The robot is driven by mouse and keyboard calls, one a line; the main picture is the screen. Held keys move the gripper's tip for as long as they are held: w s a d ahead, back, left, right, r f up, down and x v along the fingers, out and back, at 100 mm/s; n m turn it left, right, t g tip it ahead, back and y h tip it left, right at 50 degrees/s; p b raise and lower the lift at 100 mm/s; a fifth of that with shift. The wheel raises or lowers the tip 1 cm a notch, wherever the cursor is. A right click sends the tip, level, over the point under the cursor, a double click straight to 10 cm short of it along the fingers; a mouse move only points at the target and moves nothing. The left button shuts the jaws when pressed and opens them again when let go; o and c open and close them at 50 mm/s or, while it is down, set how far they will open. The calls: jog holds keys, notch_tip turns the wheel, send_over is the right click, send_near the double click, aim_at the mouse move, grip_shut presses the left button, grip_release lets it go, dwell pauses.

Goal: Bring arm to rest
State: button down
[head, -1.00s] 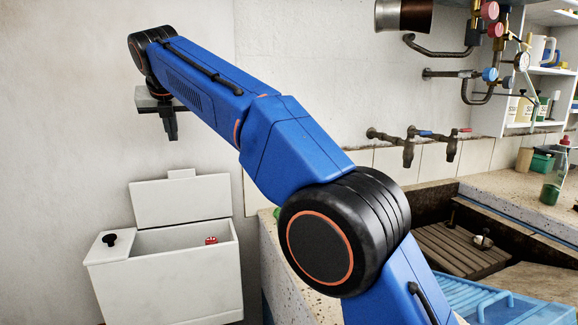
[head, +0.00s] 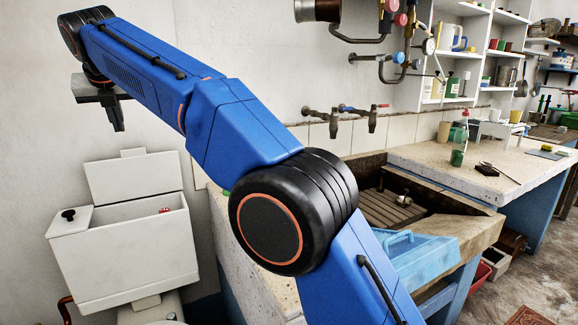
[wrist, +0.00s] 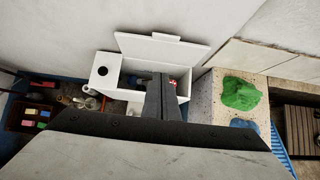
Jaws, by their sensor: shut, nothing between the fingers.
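My arm reaches up and to the left across the head view. My gripper (head: 118,126) hangs at its end, pointing down, above and in front of the white cistern (head: 125,262) with its raised lid. It is shut and empty. In the wrist view my gripper's fingers (wrist: 162,98) are together, with the open cistern (wrist: 111,71) beyond them. A small red and white item (wrist: 173,82) shows inside the cistern, and its red part (head: 164,210) shows in the head view.
The stone trough counter (head: 262,272) stands right of the cistern, with a blue rack (head: 425,262) in front. A green lump (wrist: 240,93) lies on the counter. Taps and pipes (head: 345,112) jut from the wall. Several bottles stand on the floor left of the cistern.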

jog(key=w+d+m+h, duration=0.25)
jog(key=d+m, duration=1.05)
jog(key=d, duration=2.1)
jog(key=s+d+f+m+g, duration=0.1)
jog(key=s+d+f+m, duration=0.1)
jog(key=d+m, duration=0.35)
jog(key=s+d+f+m, duration=0.2)
jog(key=s+d+f, duration=0.1)
jog(key=d, duration=0.6)
jog(key=s+d+f+m, duration=0.5)
jog(key=s+d, duration=0.1)
jog(key=d, duration=0.2)
jog(key=s+d+f+m, duration=0.5)
jog(key=s+d, duration=0.2)
jog(key=d, duration=0.1)
jog(key=s+d+f+m, duration=0.4)
jog(key=s+f+m, duration=0.1)
jog(key=s+f, duration=0.3)
jog(key=s+d+f+m+g+h, duration=0.1)
jog(key=s+d+f+m, duration=0.3)
jog(key=s+f, duration=0.5)
jog(key=shift+s+d+f+m, duration=0.2)
jog(key=shift+d+f+m, duration=0.2)
jog(key=shift+f+m, duration=0.55)
jog(key=shift+r, duration=0.2)
